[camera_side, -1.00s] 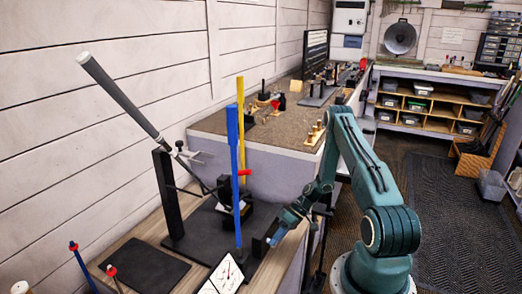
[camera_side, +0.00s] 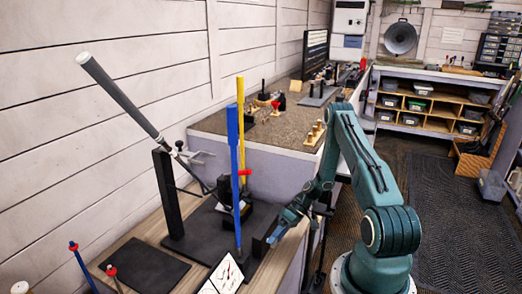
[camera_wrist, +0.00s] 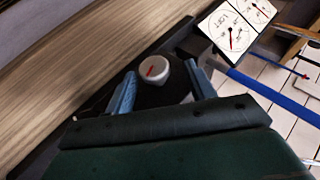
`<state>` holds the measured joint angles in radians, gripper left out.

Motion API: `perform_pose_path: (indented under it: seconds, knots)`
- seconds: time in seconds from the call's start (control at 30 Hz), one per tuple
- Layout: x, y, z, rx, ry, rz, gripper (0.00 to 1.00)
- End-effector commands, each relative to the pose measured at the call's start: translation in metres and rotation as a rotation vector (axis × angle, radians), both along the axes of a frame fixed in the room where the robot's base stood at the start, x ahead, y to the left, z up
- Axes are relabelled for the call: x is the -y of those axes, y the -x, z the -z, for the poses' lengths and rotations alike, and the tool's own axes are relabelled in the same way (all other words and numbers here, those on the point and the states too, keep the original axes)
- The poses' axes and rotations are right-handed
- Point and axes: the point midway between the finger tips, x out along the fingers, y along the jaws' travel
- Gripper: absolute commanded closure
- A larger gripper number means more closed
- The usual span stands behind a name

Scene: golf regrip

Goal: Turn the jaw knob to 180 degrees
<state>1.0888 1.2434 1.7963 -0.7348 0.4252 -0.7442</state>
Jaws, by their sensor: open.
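The knob (camera_wrist: 154,70) is a pale round cap with a short red mark, on a dark block in the wrist view. The mark runs slantwise across its top. My gripper (camera_wrist: 161,72) is open, with one blue finger on each side of the knob. A gap shows between the knob and each finger, and nothing is gripped. In the side view my gripper (camera_side: 276,236) is low at the bench's right edge, beside the black base plate (camera_side: 205,232). The knob cannot be made out there.
White dial plates with red needles (camera_wrist: 232,37) stand close to my right finger; they also show in the side view (camera_side: 222,277). A blue upright post (camera_side: 235,170) and a yellow one (camera_side: 241,95) rise nearby. A golf club (camera_side: 120,98) leans in the black stand.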

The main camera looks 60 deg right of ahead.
Motion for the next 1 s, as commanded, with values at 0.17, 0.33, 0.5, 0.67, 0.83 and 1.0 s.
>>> perform_pose_path:
  seconds: [0.17, 0.33, 0.5, 0.67, 0.83, 1.0]
  knots:
    - [0.0, 0.0, -0.018, 0.001, 0.003, 0.0, 0.45]
    - [0.0, 0.0, -0.041, 0.002, 0.001, -0.001, 0.45]
    - [0.0, 0.0, -0.063, 0.002, 0.002, 0.0, 0.45]
    - [0.0, 0.0, -0.085, 0.001, 0.002, 0.001, 0.45]
    - [0.0, 0.0, -0.108, 0.001, 0.001, 0.0, 0.45]
    - [0.0, 0.0, -0.132, 0.001, 0.002, 0.001, 0.45]
